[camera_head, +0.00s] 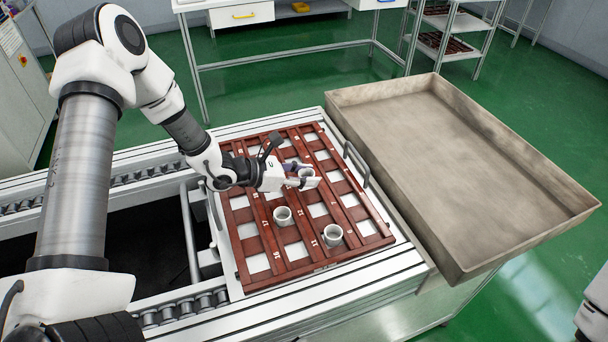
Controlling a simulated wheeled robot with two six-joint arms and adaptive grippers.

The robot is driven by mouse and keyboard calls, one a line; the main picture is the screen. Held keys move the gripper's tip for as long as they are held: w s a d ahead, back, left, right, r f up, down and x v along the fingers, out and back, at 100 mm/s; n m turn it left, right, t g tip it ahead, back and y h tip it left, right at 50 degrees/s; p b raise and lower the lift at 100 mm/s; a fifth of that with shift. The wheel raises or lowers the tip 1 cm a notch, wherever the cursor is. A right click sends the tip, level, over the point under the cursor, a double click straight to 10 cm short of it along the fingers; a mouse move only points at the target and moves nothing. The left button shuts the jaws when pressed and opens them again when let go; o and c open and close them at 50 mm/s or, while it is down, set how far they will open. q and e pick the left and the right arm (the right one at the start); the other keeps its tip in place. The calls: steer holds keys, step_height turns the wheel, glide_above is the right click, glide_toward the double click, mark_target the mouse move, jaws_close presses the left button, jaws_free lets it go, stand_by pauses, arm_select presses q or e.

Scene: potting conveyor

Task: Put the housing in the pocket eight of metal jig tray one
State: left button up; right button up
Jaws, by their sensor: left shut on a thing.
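The metal jig tray (365,243) is reddish brown with a grid of pockets and small white numbers; it lies on the conveyor. My left gripper (303,179) reaches in from the left and is shut on a pale round housing (307,172), over the tray's middle right part. The fingers partly hide this housing, and I cannot tell whether it touches the tray. Two similar cup-like housings stand upright in the tray nearer to me, one left (283,216) and one right (333,236). My arm hides some pockets and numbers. My right gripper is out of view.
A large, empty grey metal bin (540,200) stands right of the tray, with raised walls. A metal handle (357,163) rises at the tray's right side. Conveyor rollers (185,307) run at the left. A table (290,52) and shelf rack stand behind.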

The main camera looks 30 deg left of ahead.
arm_select(q)
steer(key=shift+w+a+r, duration=0.1)
steer(key=shift+w+a, duration=0.45)
steer(key=shift+w, duration=0.05)
steer(key=shift+w+a+f, duration=0.2)
steer(key=f, duration=0.3)
steer(key=shift+w+f+p, duration=0.25)
steer(key=shift+p, duration=0.05)
steer(key=shift+s, duration=0.1)
